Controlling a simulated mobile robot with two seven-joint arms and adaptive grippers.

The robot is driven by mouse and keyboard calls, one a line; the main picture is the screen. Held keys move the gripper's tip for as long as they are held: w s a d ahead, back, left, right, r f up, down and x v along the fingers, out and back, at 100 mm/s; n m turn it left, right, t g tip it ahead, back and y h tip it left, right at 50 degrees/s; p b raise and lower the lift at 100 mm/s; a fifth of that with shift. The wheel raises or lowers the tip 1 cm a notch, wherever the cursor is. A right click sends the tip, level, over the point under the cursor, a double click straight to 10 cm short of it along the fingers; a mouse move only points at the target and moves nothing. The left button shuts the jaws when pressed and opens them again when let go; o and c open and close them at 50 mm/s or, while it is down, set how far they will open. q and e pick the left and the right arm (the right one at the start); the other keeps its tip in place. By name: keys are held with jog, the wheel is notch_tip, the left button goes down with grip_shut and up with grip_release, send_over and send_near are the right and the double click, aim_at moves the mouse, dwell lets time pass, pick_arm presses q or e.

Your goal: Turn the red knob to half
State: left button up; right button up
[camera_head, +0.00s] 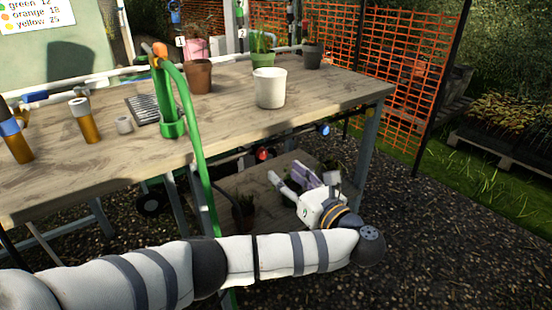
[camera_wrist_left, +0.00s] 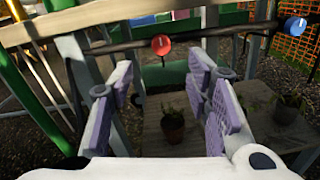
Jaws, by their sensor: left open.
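The red knob (camera_head: 262,154) is mounted on a dark pipe under the front edge of the wooden table. In the left wrist view the red knob (camera_wrist_left: 161,44) faces me and carries a small pale mark near its middle; its exact setting is too small to read. My left gripper (camera_head: 302,180) is below the table edge, to the right of and lower than the knob in the head view. In the left wrist view its fingers (camera_wrist_left: 160,80) are spread wide and empty, with the knob beyond and between them, apart from both. My right gripper is not in view.
A blue knob (camera_head: 323,130) sits farther right on the pipe. A green hose (camera_head: 196,140) hangs over the table front, left of the red knob. Potted plants stand on the lower shelf (camera_wrist_left: 150,133). A white pot (camera_head: 270,88) and brown pot (camera_head: 198,76) are on the table.

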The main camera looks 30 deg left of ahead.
aim_at(264, 155)
pick_arm(q)
jog(key=b+x, duration=0.1)
jog(key=x, duration=0.8)
jog(key=shift+f+b, duration=0.15)
jog(key=shift+b, duration=0.25)
jog(key=shift+w+a, duration=0.2)
jog(key=shift+a, duration=0.1)
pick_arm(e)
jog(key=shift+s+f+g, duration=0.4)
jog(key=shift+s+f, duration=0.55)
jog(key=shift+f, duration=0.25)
pick_arm(q)
jog(key=shift+c, duration=0.4)
grip_shut()
